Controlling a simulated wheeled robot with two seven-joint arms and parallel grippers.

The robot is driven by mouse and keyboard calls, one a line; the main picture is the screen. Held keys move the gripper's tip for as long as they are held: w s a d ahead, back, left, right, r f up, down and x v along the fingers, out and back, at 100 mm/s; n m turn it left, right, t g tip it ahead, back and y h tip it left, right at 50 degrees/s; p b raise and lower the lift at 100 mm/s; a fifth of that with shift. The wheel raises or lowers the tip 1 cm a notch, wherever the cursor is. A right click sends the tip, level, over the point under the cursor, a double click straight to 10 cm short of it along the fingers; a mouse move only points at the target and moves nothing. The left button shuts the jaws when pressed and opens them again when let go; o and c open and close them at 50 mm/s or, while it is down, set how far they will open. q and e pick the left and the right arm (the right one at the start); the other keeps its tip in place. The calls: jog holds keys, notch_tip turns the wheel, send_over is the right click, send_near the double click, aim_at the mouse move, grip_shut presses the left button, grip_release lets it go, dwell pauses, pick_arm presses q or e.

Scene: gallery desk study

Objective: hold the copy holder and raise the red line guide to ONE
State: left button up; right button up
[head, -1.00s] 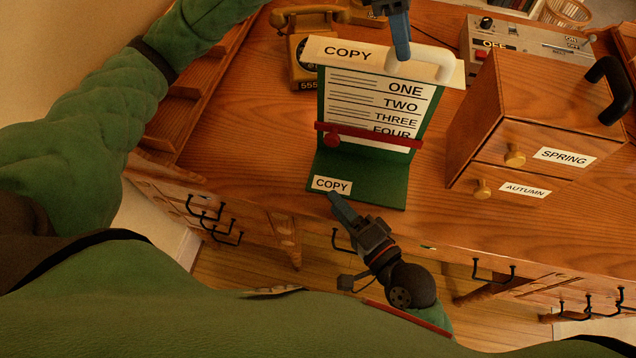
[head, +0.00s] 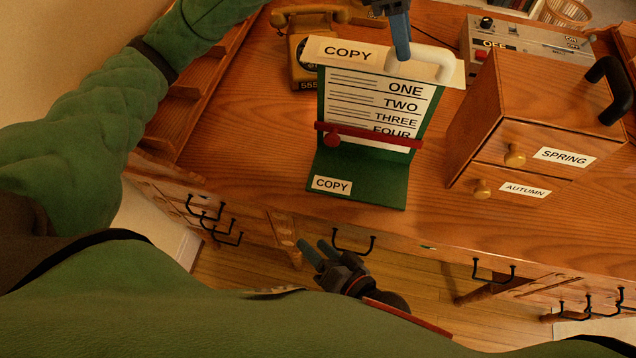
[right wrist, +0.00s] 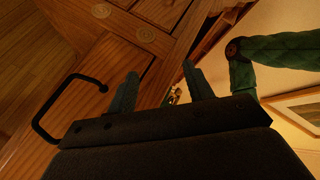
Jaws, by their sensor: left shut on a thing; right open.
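The green copy holder (head: 380,182) stands upright on the desk, with a COPY label on its base and another on the white strip at its top. Its sheet (head: 395,95) lists ONE, TWO, THREE and FOUR from top to bottom. The red line guide (head: 368,138) lies across the sheet at FOUR, its knob at the left. My left gripper (head: 401,52) is shut on the white handle (head: 432,62) at the holder's top. My right gripper (head: 317,252) is open and empty, below the desk's front edge and apart from the holder. Its two fingers show in the right wrist view (right wrist: 158,92).
A wooden drawer box (head: 545,110) labelled SPRING and AUTUMN stands right of the holder. A yellow telephone (head: 303,55) is behind it, and a grey switch box (head: 520,38) is at the back right.

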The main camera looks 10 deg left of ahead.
jog(key=shift+s+f, duration=0.1)
jog(key=shift+f, duration=0.1)
dwell(0.3)
jog(key=w+a+r+m+y, duration=0.1)
jog(key=a+r+m+y, duration=0.1)
jog(key=a+r+m, duration=0.3)
jog(key=m+t+h, duration=0.1)
jog(key=m+t, duration=0.3)
jog(key=m, duration=0.1)
send_near(335, 143)
jog(key=shift+s+d, duration=0.2)
jog(key=shift+s, duration=0.2)
jog(key=shift+w, duration=0.2)
jog(key=shift+n, duration=0.3)
jog(key=x, duration=1.1)
jog(key=shift+w+a, duration=0.2)
jog(key=shift+a, duration=0.05)
jog(key=shift+c, duration=0.2)
